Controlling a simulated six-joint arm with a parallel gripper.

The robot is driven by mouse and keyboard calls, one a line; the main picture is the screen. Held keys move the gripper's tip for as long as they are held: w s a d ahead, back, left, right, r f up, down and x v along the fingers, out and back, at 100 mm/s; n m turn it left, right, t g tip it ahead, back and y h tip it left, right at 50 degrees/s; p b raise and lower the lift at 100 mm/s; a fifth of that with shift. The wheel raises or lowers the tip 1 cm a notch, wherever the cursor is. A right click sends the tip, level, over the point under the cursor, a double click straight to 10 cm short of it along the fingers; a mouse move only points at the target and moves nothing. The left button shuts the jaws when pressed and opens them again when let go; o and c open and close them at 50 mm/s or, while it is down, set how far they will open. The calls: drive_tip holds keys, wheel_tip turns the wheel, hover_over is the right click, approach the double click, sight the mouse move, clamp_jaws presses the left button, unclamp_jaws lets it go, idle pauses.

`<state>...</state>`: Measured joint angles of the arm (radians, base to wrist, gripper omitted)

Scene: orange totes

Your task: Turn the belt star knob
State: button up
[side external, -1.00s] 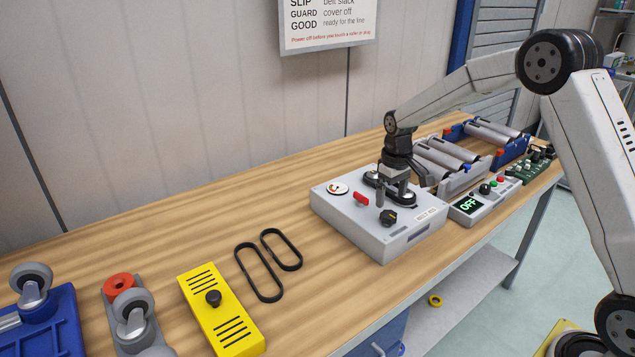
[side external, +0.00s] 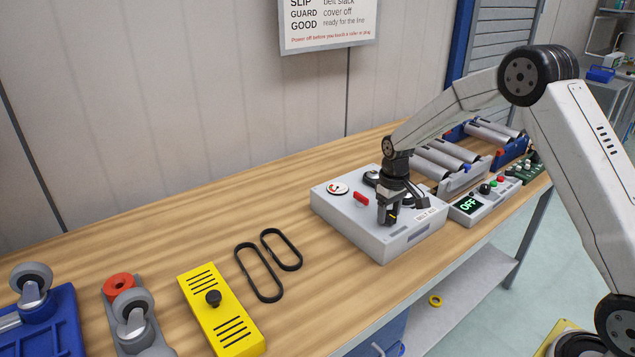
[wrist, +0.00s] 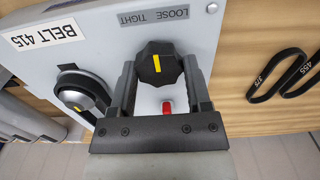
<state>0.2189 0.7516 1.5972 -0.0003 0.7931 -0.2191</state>
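The black star knob (wrist: 158,64), with a yellow stripe, stands on the light grey belt box (side external: 345,215) labelled BELT 415. A LOOSE TIGHT label lies beside it in the wrist view. My gripper (side external: 389,220) points down over the knob, and its fingers hide most of it in the side view. In the wrist view my gripper (wrist: 159,70) is open, with one finger on each side of the knob. Narrow gaps seem to show between fingers and knob.
The box also carries a red lever (side external: 361,198), a gauge (side external: 338,188) and a pulley (wrist: 80,92) with a belt. A control unit reading OFF (side external: 468,204) stands to the right. Two loose belts (side external: 262,272) and a yellow cover (side external: 222,310) lie left on the bench.

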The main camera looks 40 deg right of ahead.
drive_tip(key=c, duration=0.5)
drive_tip(key=shift+m, duration=0.4)
drive_tip(key=m, duration=1.3)
drive_tip(key=o, duration=1.3)
